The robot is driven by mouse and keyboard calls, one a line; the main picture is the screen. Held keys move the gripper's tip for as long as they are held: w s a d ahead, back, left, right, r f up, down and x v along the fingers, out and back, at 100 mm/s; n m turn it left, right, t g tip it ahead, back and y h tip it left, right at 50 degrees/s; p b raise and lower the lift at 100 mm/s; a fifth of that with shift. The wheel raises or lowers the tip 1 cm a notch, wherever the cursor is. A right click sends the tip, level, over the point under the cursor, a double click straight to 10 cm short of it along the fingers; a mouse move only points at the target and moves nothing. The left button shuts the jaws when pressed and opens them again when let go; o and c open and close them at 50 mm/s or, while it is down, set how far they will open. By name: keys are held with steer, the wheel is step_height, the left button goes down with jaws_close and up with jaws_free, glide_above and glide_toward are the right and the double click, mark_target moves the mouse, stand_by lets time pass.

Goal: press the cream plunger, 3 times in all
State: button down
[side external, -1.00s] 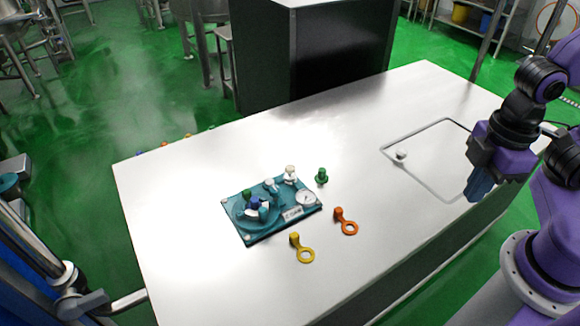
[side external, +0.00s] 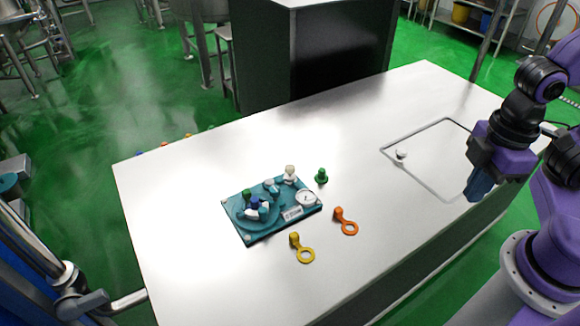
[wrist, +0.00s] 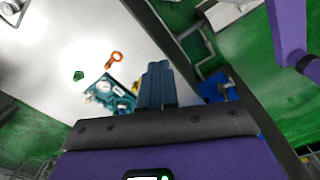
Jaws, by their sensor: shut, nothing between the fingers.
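The cream plunger (side external: 290,170) is a small off-white knob standing upright at the back right of a teal panel (side external: 268,231). The panel lies on the steel table and also shows small in the wrist view (wrist: 100,112), where I cannot pick out the plunger. A round part at the panel's left carries blue, green and white knobs. A white gauge (side external: 306,198) sits at its right. My gripper (side external: 480,197) is shut and empty, fingers down, over the table's right side, far from the plunger. Its blue fingers (wrist: 157,72) are together in the wrist view.
A green peg (side external: 321,176) stands right of the panel. An orange ring tag (side external: 346,222) and a yellow ring tag (side external: 303,250) lie in front.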

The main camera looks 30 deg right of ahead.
steer(key=w+a+f+t+y, duration=0.1)
steer(key=w+a+f+y, duration=0.1)
steer(key=w+a, duration=0.75)
steer(key=m+t, duration=0.1)
steer(key=t, duration=0.7)
glide_above(292, 169)
step_height(292, 169, down, 14)
steer(key=shift+f, duration=0.2)
steer(key=shift+w+h, duration=0.1)
steer(key=shift+h, duration=0.2)
steer(key=shift+f, duration=4.4)
steer(key=shift+f, duration=0.1)
